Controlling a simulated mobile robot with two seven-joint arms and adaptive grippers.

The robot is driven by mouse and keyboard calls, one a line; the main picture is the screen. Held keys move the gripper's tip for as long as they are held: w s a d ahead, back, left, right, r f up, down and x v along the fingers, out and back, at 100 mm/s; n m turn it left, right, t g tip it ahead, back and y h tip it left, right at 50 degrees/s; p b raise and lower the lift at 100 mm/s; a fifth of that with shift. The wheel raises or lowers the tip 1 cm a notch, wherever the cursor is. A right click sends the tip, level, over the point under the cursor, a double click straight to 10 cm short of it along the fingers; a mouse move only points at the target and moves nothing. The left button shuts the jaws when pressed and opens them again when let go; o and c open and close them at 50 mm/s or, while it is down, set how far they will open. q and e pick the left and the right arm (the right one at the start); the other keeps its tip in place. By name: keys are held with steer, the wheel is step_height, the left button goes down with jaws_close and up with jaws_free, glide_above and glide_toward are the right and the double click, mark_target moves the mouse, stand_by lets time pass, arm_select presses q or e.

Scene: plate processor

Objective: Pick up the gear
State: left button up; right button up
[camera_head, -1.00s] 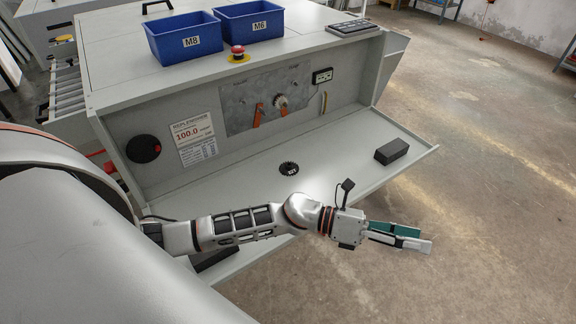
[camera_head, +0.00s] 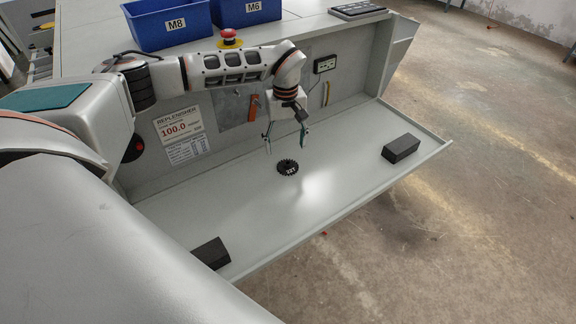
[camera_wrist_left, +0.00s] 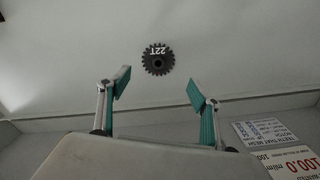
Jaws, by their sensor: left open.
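The gear (camera_head: 287,167) is a small black toothed disc with white marking, lying flat on the light grey shelf (camera_head: 330,205) of the machine. In the left wrist view the gear (camera_wrist_left: 158,60) reads "22T" and lies beyond the fingertips, centred a little above the gap between them. My left gripper (camera_head: 286,146) points down above the shelf, close to the gear and apart from it. Its two green-padded fingers are spread with nothing between them, as the left wrist view also shows (camera_wrist_left: 158,92). My right gripper is not in view.
A black block (camera_head: 401,148) lies at the shelf's right end and another (camera_head: 211,253) at its near left. The shelf around the gear is clear.

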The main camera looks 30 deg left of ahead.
mark_target(287, 161)
arm_select(q)
steer(key=f, duration=0.7)
steer(key=shift+d, duration=0.4)
steer(key=shift+s, duration=0.1)
jaws_close()
